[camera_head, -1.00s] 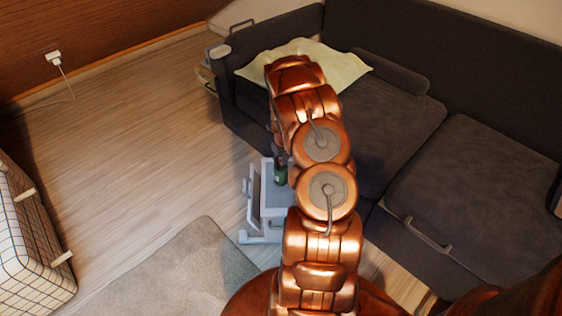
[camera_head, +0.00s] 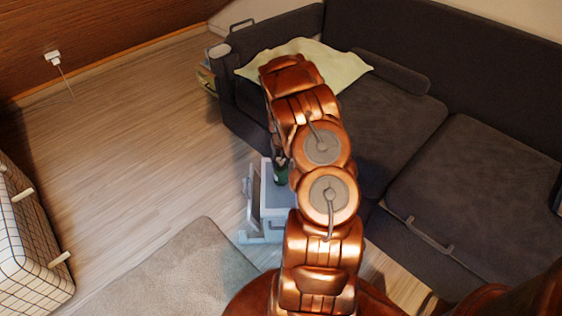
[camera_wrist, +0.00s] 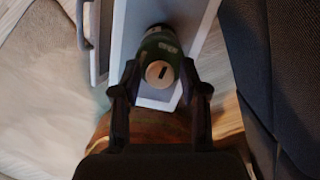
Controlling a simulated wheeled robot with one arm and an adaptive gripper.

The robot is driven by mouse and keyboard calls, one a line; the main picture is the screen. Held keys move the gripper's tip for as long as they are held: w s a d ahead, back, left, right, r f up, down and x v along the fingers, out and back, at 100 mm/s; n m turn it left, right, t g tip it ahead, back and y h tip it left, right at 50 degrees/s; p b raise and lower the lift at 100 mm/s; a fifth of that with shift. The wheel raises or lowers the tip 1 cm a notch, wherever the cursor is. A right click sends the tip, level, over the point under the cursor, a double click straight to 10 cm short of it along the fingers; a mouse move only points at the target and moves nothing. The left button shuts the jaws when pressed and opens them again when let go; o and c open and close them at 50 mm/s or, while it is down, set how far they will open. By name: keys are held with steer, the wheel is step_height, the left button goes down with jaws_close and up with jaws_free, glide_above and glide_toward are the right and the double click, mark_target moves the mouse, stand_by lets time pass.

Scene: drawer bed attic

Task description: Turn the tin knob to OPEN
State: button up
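A dark green tin (camera_head: 281,175) stands on a small light grey cabinet, partly hidden by my arm in the head view. In the wrist view the tin (camera_wrist: 160,44) shows from above, with a pale round knob (camera_wrist: 158,74) that has a dark slot across it. Lettering on the tin is too small to read. My gripper (camera_wrist: 159,75) has its two dark fingers apart, one on each side of the knob. I see no clear contact between the fingertips and the knob or tin.
The grey cabinet (camera_head: 276,199) has an open drawer or door at its left. A dark sofa (camera_head: 400,150) stands close on the right, with a pale cloth (camera_head: 345,65) on it. A grey rug (camera_head: 175,275) lies at the front; the wooden floor (camera_head: 140,130) at left is clear.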

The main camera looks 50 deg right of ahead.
mark_target(282, 169)
steer(key=shift+o, duration=0.7)
steer(key=shift+r, duration=0.15)
step_height(282, 169, up, 12)
steer(key=s, duration=0.1)
steer(key=shift+s+a+f, duration=0.15)
steer(key=shift+a+f, duration=0.05)
steer(key=shift+a, duration=0.15)
